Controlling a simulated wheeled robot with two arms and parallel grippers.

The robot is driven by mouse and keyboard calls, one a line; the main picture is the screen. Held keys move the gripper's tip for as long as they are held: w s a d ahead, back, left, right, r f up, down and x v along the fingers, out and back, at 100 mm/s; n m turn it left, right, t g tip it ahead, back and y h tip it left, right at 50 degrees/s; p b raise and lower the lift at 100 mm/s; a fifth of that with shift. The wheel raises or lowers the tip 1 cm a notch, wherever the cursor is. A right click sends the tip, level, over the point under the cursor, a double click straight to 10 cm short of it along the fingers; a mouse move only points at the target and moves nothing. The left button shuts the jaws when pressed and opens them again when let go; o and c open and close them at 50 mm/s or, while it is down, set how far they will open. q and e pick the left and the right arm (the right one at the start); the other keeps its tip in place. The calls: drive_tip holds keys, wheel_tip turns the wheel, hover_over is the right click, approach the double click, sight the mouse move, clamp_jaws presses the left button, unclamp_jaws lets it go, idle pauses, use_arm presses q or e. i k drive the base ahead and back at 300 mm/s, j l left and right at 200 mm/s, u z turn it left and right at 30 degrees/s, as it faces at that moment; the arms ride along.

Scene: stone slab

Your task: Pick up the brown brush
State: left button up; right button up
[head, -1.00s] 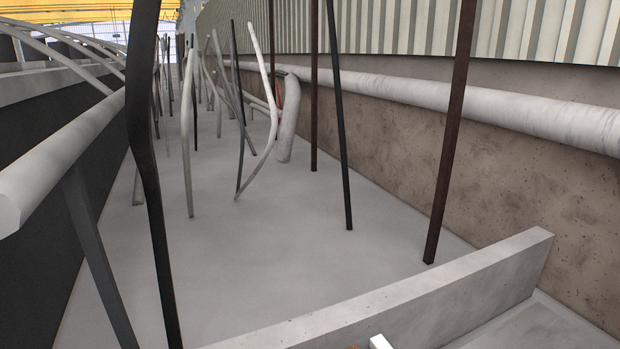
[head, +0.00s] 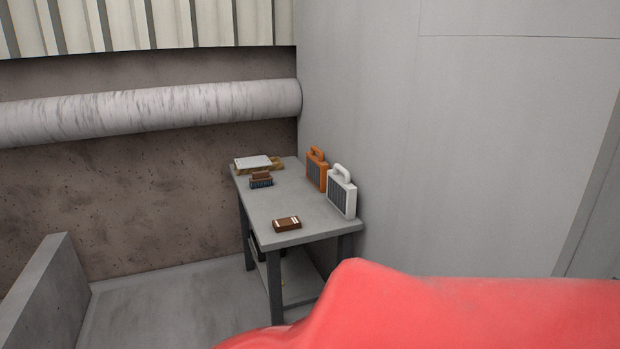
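A small brush (head: 261,180) with a brown top and dark bristles lies on the grey table (head: 262,207), toward its far end by the wall. It looks small at this distance. A brown block-like item (head: 287,224) with white marks lies nearer the table's front edge; I cannot tell exactly what it is. Neither of my grippers is in view.
An orange case (head: 316,170) and a white case (head: 341,191) with handles stand along the table's right side. A tan tray-like item (head: 258,163) sits at the back. A large red smooth shape (head: 450,315) fills the lower right foreground. A low concrete wall (head: 50,290) stands left.

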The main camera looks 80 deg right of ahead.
sight(260, 180)
drive_tip(key=z, duration=2.45)
drive_tip(key=u, duration=4.65)
drive_tip(key=z, duration=4.65)
